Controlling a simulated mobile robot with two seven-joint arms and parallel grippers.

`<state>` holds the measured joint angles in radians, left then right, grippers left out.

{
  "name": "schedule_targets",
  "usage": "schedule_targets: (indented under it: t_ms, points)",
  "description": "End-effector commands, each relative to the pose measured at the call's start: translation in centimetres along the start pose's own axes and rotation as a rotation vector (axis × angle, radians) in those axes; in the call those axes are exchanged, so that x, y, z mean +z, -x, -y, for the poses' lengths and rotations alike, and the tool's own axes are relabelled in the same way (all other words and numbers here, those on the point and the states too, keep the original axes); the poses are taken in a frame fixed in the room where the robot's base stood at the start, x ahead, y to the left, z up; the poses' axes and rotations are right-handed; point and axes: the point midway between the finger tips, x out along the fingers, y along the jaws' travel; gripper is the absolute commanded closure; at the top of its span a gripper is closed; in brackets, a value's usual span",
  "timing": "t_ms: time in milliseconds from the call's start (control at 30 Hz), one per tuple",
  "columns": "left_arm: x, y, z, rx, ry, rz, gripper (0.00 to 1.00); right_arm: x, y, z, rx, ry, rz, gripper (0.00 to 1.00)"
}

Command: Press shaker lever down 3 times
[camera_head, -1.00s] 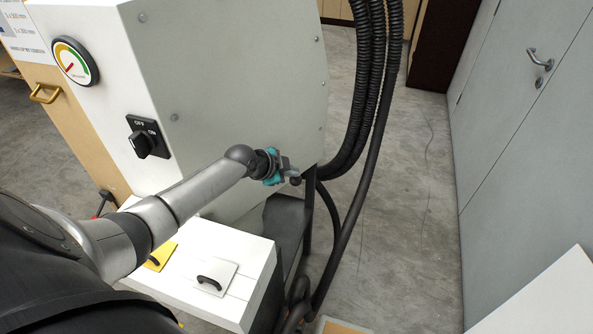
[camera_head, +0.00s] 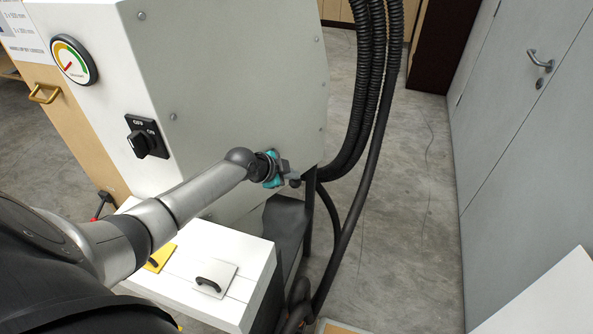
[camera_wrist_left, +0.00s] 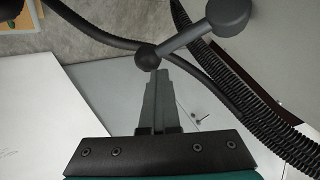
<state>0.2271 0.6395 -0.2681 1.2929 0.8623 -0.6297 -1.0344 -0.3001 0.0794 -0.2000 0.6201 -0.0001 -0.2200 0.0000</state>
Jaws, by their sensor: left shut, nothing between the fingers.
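The shaker lever (camera_wrist_left: 185,37) is a dark grey rod in the left wrist view, with a round hub at upper right and a ball knob (camera_wrist_left: 147,57) at its lower left end. In the head view the small dark knob (camera_head: 295,183) shows at the lower right edge of the machine box. My left gripper (camera_head: 288,172) is shut and empty beside the knob. In the left wrist view its closed fingertips (camera_wrist_left: 159,76) overlap the knob's lower edge; I cannot tell whether they touch it. My right gripper is not in view.
The light grey machine (camera_head: 230,75) carries a gauge (camera_head: 73,61) and an OFF/ON switch (camera_head: 146,137). Black corrugated hoses (camera_head: 368,90) hang just right of the gripper. A white box (camera_head: 195,302) stands below the arm. Bare floor (camera_head: 410,220) lies at right, before grey doors (camera_head: 530,120).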

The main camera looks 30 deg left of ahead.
Motion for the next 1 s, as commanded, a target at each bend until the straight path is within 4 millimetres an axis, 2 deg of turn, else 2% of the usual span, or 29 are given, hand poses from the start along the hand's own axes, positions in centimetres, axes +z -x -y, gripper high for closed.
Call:
schedule_targets:
  t_ms: [333, 1000]
  points:
    - [-0.2, 0.2, -0.1, 0.006, 0.001, 0.001, 1.0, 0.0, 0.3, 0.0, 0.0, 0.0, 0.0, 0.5]
    - [-2.2, 3.1, 2.1, 0.002, -0.001, 0.002, 1.0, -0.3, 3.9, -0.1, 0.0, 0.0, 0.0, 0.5]
